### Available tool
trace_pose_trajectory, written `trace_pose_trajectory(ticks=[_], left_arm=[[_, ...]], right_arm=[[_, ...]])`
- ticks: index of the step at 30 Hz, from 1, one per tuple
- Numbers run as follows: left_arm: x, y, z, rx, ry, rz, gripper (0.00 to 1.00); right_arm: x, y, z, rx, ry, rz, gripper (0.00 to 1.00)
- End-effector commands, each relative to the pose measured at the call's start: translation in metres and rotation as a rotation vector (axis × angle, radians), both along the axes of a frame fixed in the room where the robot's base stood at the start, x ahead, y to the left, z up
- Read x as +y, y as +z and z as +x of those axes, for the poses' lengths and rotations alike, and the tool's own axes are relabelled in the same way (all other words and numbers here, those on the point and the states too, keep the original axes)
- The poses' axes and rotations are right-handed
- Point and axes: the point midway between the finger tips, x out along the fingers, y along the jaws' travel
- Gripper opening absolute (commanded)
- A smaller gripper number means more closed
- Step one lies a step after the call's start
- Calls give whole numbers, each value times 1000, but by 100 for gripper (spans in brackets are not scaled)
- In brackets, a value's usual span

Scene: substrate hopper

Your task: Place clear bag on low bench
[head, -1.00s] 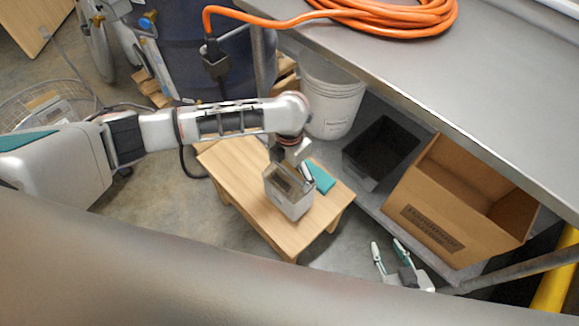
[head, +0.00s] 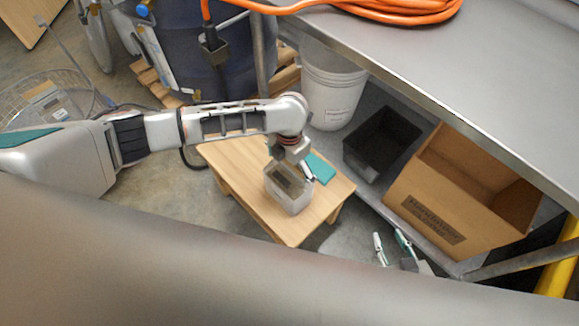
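The low bench (head: 245,200) is a small light-wood table standing on the concrete floor. The clear bag (head: 292,199) is a boxy, see-through pouch with a dark patch inside, upright over the bench's right part. Its base appears to meet the bench top, but I cannot tell whether it bears weight there. My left gripper (head: 303,168) is at the bag's upper back edge; the wrist hides much of it, so its grip is unclear. My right gripper (head: 391,247) is at the lower right, its two fingers apart with nothing between them, away from the bench.
A teal item (head: 322,168) lies on the bench behind the bag. Right of the bench, a shelf under the steel table (head: 470,80) holds a white bucket (head: 332,95), a black bin (head: 381,143) and an open cardboard box (head: 440,211). The bench's left part is clear.

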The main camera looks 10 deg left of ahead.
Motion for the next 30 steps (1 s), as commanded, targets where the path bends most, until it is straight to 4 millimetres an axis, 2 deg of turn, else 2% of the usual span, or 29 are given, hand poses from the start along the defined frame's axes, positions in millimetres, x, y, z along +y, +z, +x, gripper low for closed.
trace_pose_trajectory(ticks=[5,8,15,21,25,30], left_arm=[[0,9,1,-2,0,-1,100],[-1,25,1,-5,-1,-2,100],[0,76,1,-4,-1,-1,100],[0,107,0,-2,0,-1,100],[0,118,0,0,0,0,100],[0,122,-1,1,0,0,100]], right_arm=[[1,5,2,-5,0,2,33],[1,10,3,-8,0,7,33],[5,20,2,-7,-1,19,33],[4,25,0,-2,0,17,33],[4,27,0,-3,1,16,33],[4,28,0,-3,0,16,33]])
